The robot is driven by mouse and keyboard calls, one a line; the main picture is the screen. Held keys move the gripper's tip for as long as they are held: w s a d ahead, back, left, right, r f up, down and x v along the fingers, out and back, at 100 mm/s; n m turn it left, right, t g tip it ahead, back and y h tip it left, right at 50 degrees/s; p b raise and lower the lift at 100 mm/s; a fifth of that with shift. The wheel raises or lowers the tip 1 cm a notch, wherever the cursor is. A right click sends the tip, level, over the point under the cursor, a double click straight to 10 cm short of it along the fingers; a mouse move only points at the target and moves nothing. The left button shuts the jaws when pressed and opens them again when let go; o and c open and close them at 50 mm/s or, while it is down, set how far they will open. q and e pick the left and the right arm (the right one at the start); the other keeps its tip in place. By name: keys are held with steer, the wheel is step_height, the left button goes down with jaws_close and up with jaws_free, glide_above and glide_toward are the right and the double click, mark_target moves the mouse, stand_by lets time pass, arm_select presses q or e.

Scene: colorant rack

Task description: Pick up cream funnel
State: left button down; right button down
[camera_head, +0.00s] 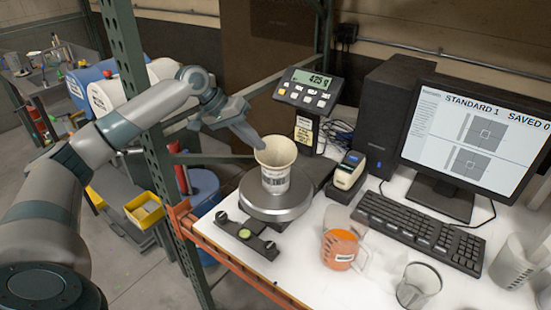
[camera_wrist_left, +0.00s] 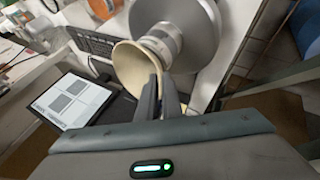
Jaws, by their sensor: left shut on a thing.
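The cream funnel (camera_head: 276,150) sits in the mouth of a white labelled container (camera_head: 275,180), which stands on the round scale pan (camera_head: 262,206). My left gripper (camera_head: 258,146) reaches in from the left and is shut on the funnel's rim at its left side. In the left wrist view, the fingers (camera_wrist_left: 160,92) close on the rim of the funnel (camera_wrist_left: 130,70), with the container (camera_wrist_left: 162,42) beyond it. The funnel still appears to be at the container's mouth. My right gripper is not in view.
A scale display (camera_head: 308,88) stands behind the pan. A levelling bar (camera_head: 246,234) lies in front. A cup of orange liquid (camera_head: 340,250), an empty beaker (camera_head: 418,285), a label printer (camera_head: 349,171), a keyboard (camera_head: 420,228) and a monitor (camera_head: 474,145) occupy the right. A green rack post (camera_head: 125,60) stands near my left arm.

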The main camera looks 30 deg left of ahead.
arm_select(q)
step_height(320, 180, up, 10)
steer(key=b, duration=0.3)
stand_by(0.6)
steer(key=shift+f, duration=0.15)
stand_by(0.7)
